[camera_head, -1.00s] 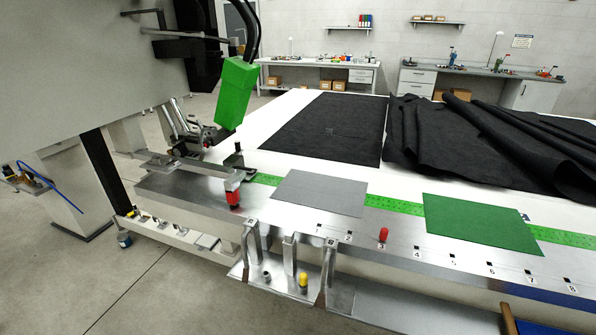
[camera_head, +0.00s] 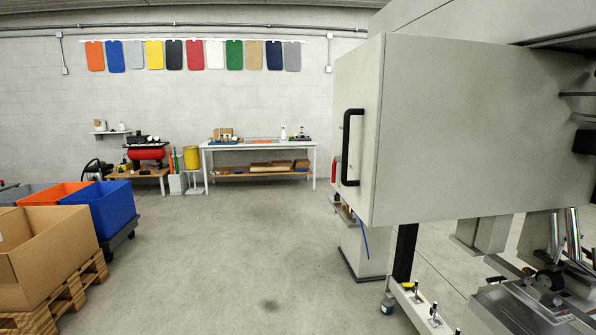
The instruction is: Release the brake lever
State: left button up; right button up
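The large grey welder housing (camera_head: 460,125) fills the right of the head view. A black bar handle (camera_head: 350,147) stands upright on its near left face. A small red part (camera_head: 333,170) shows at the housing's left edge, partly hidden; I cannot tell what it is. I cannot pick out a part that is surely the brake lever. A metal mechanism with rods (camera_head: 548,285) sits below the housing at the lower right. Neither of my grippers is in view.
Open concrete floor (camera_head: 255,245) lies in the middle. A cardboard box (camera_head: 50,255) on a wooden pallet and a blue bin (camera_head: 100,212) on a dolly stand at the left. A white workbench (camera_head: 208,160) is by the back wall. The machine's lower rail (camera_head: 420,308) juts out at the lower right.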

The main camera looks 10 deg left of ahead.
aim_at(336, 159)
jog(key=i+j, duration=0.15)
jog(key=j, duration=0.2)
jog(key=i+j+u, duration=0.1)
jog(key=j, duration=0.3)
jog(key=i+j, duration=0.15)
jog(key=j, duration=0.2)
jog(key=i+j+u, duration=0.1)
jog(key=j, duration=0.25)
jog(key=i+j, duration=0.2)
jog(key=j, duration=0.15)
jog(key=i+j+u, duration=0.1)
jog(key=j, duration=0.25)
jog(key=i, duration=0.1)
